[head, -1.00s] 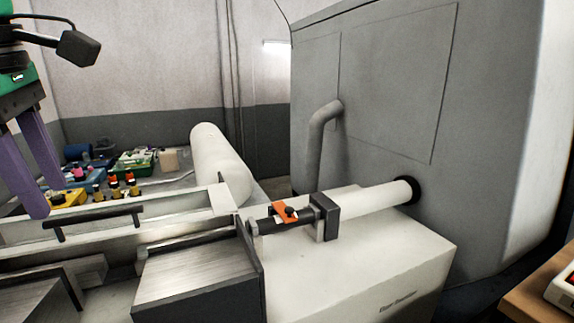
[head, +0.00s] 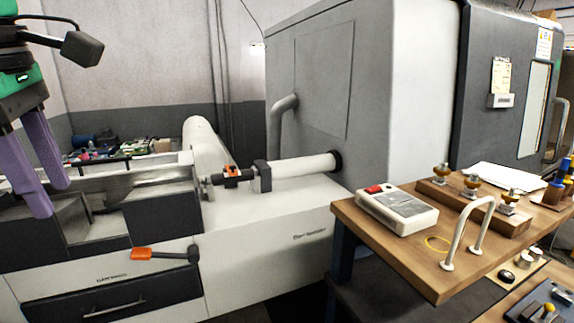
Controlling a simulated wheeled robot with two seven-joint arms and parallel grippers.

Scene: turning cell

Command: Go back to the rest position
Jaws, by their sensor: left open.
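My left gripper (head: 47,162) hangs at the left edge of the head view, its two purple fingers pointing down and apart. It is open, with nothing between the fingers. It appears in front of the left end of the bar feeder (head: 265,245), and I cannot tell its exact height above it. My right gripper is out of view.
A wooden table (head: 395,250) at the right holds a white control box (head: 397,211), a metal handle (head: 468,228) and a wooden block with several brass-coloured parts. The big grey lathe (head: 310,90) stands behind. An orange-tipped lever (head: 142,254) sticks out from the feeder's front.

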